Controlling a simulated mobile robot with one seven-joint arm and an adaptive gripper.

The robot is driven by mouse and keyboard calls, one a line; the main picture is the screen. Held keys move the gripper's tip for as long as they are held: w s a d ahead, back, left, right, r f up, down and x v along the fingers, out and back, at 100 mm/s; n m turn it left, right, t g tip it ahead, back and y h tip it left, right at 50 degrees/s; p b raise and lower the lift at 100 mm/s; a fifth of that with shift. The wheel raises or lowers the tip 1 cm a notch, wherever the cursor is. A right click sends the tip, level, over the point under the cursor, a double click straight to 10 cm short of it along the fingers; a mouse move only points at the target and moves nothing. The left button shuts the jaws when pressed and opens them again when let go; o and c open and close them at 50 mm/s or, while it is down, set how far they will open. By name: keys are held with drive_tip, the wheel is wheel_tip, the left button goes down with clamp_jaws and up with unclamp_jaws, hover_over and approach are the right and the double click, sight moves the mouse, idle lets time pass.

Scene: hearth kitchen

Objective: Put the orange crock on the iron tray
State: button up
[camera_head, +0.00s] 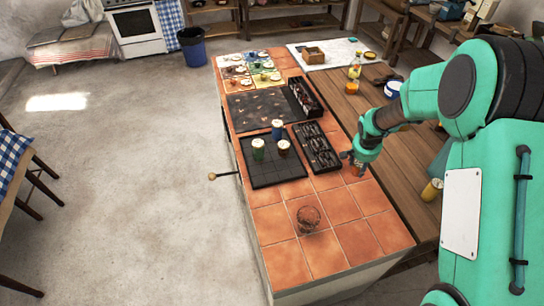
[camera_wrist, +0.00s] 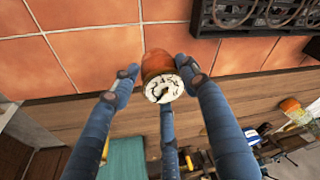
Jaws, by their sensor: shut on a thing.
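The orange crock (camera_wrist: 157,62), with a white, dark-marked top, sits between the fingers of my gripper (camera_wrist: 158,70) in the wrist view. My gripper is shut on it. In the head view my gripper (camera_head: 356,163) is at the right side of the tiled counter, with the orange crock (camera_head: 357,171) small and partly hidden below it. I cannot tell whether the crock touches the tiles. The black iron tray (camera_head: 262,177) lies to the left of my gripper. A green crock (camera_head: 258,150), a brown crock (camera_head: 283,149) and a blue crock (camera_head: 277,129) stand on it.
A black rack (camera_head: 316,148) lies between the tray and my gripper; it also shows in the wrist view (camera_wrist: 250,17). A round brownish woven-looking thing (camera_head: 308,217) sits on the front tiles. A dark patterned mat (camera_head: 262,108) lies behind the tray. The tray's front part is bare.

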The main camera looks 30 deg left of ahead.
drive_tip(key=s+a+n+p, duration=0.1)
drive_tip(key=s+a+n, duration=0.2)
drive_tip(key=s+a, duration=0.8)
drive_tip(key=s+a+n+y+p, duration=0.1)
drive_tip(key=s+a+n, duration=0.2)
drive_tip(key=s+a, duration=0.9)
drive_tip(key=s, duration=0.5)
drive_tip(key=shift+a+r+g+y, duration=0.2)
drive_tip(key=shift+g+y, duration=0.1)
drive_tip(key=shift+w, duration=0.1)
approach(265, 173)
drive_tip(key=shift+w+a, duration=0.15)
drive_tip(key=shift+w, duration=0.15)
drive_tip(key=shift+f, duration=0.15)
drive_tip(key=shift+f+b, duration=0.35)
drive_tip(key=shift+f, duration=1.3)
drive_tip(key=shift+f, duration=0.2)
